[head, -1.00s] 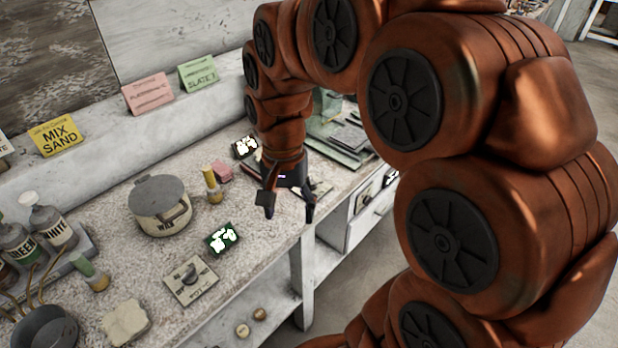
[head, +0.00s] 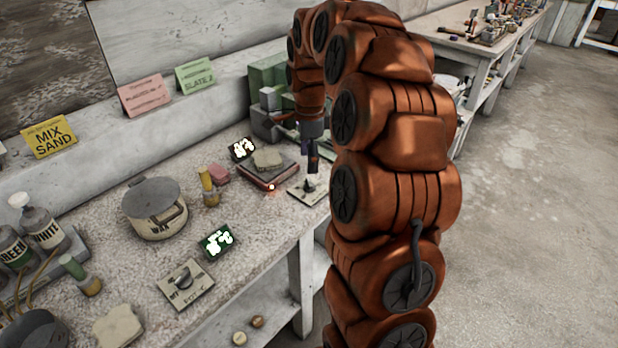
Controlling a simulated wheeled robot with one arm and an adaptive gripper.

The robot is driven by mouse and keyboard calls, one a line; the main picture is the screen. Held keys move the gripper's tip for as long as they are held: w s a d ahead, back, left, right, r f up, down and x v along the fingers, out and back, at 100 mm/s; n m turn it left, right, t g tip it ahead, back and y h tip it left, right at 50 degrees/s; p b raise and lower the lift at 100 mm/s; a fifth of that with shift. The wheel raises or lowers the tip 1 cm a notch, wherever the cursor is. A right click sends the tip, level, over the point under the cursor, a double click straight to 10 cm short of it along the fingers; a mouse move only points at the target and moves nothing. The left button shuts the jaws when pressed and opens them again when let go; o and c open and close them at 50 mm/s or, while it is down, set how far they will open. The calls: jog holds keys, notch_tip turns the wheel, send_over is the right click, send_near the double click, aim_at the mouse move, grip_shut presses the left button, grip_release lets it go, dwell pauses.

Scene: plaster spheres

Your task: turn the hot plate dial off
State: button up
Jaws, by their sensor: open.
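A dial plate (head: 299,194) lies at the table's front edge, right of a flat dark slab (head: 266,176) that looks like the hot plate. A small red light glows at the slab's front, and a pale lump (head: 267,158) rests on top. My gripper (head: 312,170) points down just above this dial, open. Its fingers overlap the knob in the picture, so I cannot tell whether they touch it or which way it points. A second dial plate (head: 186,286), with a dark knob and partly readable lettering, lies nearer, in front of the wax pot (head: 155,208).
A lit display (head: 217,241) stands by the nearer dial, another (head: 242,149) behind the slab. Grey and green blocks (head: 268,90) stand behind my gripper.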

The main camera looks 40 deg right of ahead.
aim_at(309, 181)
notch_tip(309, 181, down, 7)
jog(key=shift+r+p, duration=0.1)
jog(key=shift+p, duration=0.5)
jog(key=c, duration=1.1)
